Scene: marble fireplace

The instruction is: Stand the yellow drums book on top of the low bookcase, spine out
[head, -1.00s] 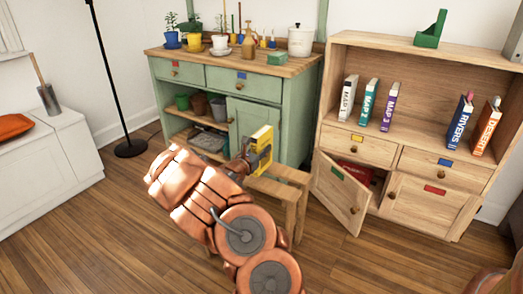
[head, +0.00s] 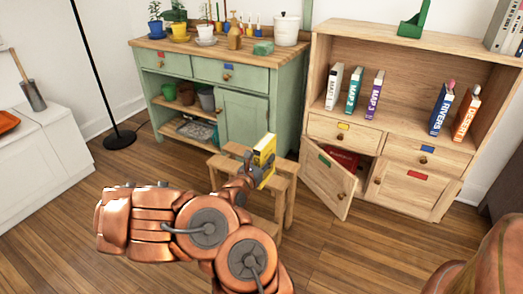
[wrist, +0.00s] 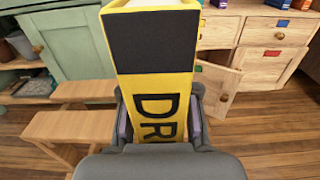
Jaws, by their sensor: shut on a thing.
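My gripper (head: 250,172) is shut on the yellow drums book (head: 264,155) and holds it upright in the air in front of the wooden stools. In the wrist view the yellow drums book (wrist: 160,88) stands between the two fingers, its spine with a black block and the letters "DR" facing the camera; the lower letters are hidden by my gripper. The low bookcase (head: 385,48) stands at the right, apart from the book. A green object (head: 412,24) sits on its top, towards the middle.
Map books (head: 354,92) and two leaning books (head: 440,110) stand on the bookcase shelf. The lower left bookcase door (head: 328,182) hangs open into the room. Stools (head: 226,168) are close to my gripper. A green cabinet (head: 245,118) with pots is behind. Grey binders (head: 505,28) are at far right.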

